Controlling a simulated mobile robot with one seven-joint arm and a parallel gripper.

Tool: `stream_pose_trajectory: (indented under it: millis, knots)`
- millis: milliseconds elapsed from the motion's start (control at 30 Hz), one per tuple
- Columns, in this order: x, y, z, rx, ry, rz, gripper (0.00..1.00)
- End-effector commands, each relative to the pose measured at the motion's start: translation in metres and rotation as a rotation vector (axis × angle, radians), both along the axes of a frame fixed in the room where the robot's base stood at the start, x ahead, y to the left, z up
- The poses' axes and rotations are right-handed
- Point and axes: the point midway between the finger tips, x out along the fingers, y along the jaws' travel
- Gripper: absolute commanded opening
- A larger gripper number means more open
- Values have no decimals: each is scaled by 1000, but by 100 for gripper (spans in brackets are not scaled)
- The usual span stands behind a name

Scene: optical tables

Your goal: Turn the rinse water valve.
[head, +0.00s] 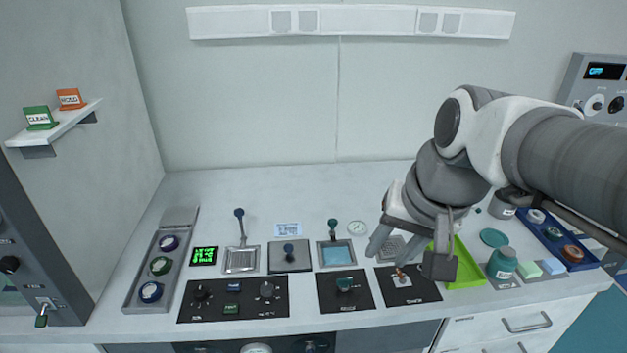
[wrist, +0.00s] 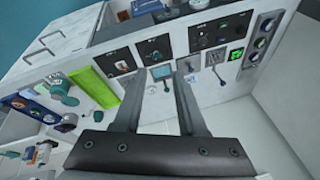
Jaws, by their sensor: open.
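No label for the rinse water valve is readable. A dark panel in the middle of the bench carries a teal knob (head: 344,284), also in the wrist view (wrist: 155,55). To its right, another dark panel carries a small copper-coloured fitting (head: 401,275), also in the wrist view (wrist: 122,65). I cannot tell which is the valve. My gripper (head: 408,252) is open and empty, above the right part of the bench near the copper fitting. In the wrist view its two fingers (wrist: 168,80) point toward the bench, apart from the knobs.
A blue-filled basin (head: 337,253) with a green-handled lever (head: 332,228) lies behind the teal knob. A bright green tray (head: 466,268) and a teal jar (head: 502,263) are at the right. A wide knob panel (head: 233,310) is at the left. The back of the bench is clear.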

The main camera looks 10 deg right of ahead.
Motion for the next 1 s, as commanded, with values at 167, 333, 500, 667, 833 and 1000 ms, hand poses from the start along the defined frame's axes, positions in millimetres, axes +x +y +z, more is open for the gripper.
stream_pose_trajectory:
  millis: [167, 333, 500, 667, 833, 1000]
  knots:
    - [43, -8, -16, 150, 136, -227, 40]
    - [85, -20, -34, 263, 260, -448, 40]
    - [127, -33, -62, 350, 380, -670, 40]
    - [164, -48, -94, 406, 484, -871, 40]
    - [192, -59, -125, 436, 566, -1035, 40]
    - [205, -65, -140, 448, 602, -1116, 40]
